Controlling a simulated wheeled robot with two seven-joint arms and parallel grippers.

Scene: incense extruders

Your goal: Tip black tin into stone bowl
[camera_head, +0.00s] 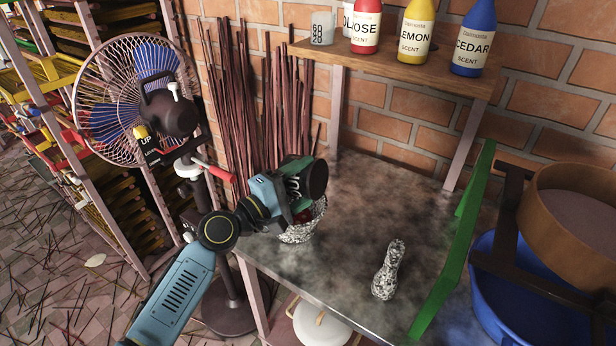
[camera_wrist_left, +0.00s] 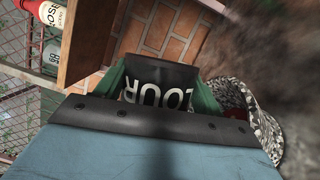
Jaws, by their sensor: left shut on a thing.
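My left gripper (camera_head: 292,182) is shut on a black tin (camera_head: 316,180) with white lettering on its side. It holds the tin tilted over on its side, above the stone bowl. In the left wrist view the tin (camera_wrist_left: 160,78) sits between the green fingers, with the letters "OUR" showing. The speckled stone bowl (camera_head: 298,236) stands on the table, partly hidden under the gripper and tin. Its rim also shows in the left wrist view (camera_wrist_left: 262,112), with something dark red inside. Whether anything is pouring out cannot be seen. My right gripper is not in view.
A speckled pestle (camera_head: 388,272) lies on the grey table (camera_head: 365,205), right of the bowl. A shelf (camera_head: 420,72) behind holds red, yellow and blue scent bottles. Dark sticks (camera_head: 245,100) and a fan (camera_head: 130,95) stand left. A blue tub (camera_head: 515,300) is at right.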

